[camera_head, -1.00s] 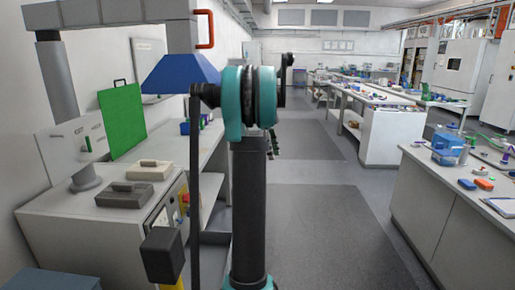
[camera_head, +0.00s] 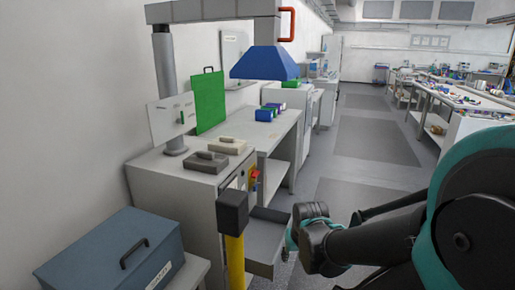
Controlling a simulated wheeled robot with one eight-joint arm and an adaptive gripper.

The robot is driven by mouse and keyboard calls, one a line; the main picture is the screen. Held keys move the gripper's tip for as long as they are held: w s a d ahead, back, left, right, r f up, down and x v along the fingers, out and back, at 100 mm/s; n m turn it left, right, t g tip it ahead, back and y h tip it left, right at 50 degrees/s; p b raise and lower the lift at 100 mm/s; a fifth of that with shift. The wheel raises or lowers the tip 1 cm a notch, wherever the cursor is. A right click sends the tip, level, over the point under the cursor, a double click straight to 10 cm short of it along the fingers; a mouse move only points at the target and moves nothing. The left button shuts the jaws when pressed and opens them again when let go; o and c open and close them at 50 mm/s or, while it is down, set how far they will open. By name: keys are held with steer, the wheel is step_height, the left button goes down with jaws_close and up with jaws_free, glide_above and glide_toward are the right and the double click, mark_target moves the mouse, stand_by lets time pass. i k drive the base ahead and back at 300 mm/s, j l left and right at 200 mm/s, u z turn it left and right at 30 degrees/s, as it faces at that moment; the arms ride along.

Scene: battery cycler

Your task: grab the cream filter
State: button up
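The cream filter (camera_head: 227,145) is a flat pale block with a raised handle. It lies on top of the light grey cabinet (camera_head: 160,178) left of the middle. A darker grey-brown block (camera_head: 206,162) of similar shape lies just in front of it. My black and teal arm fills the lower right, apart from the cabinet. Its fingers do not show, so I cannot see whether they hold anything. Nothing covers the cream filter.
A blue-grey case (camera_head: 110,255) stands at lower left. A yellow post with a black head (camera_head: 233,212) stands before the cabinet, beside a grey box-like piece (camera_head: 262,240). A blue hood (camera_head: 265,64) hangs over the bench behind. Open floor (camera_head: 350,190) lies to the right.

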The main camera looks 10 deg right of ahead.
mark_target(230, 146)
steer(key=i+l+z, duration=0.1)
steer(key=z, duration=0.25)
steer(key=i+l+z, duration=0.1)
steer(key=z, duration=0.25)
steer(key=i+z, duration=0.35)
steer(key=i, duration=3.55)
steer(key=i+u, duration=0.1)
steer(key=u, duration=0.3)
steer(key=i+u, duration=0.1)
steer(key=u, duration=0.3)
steer(key=i+u, duration=0.1)
steer(key=u, duration=0.3)
steer(key=i+l+u, duration=0.1)
steer(key=u, duration=2.35)
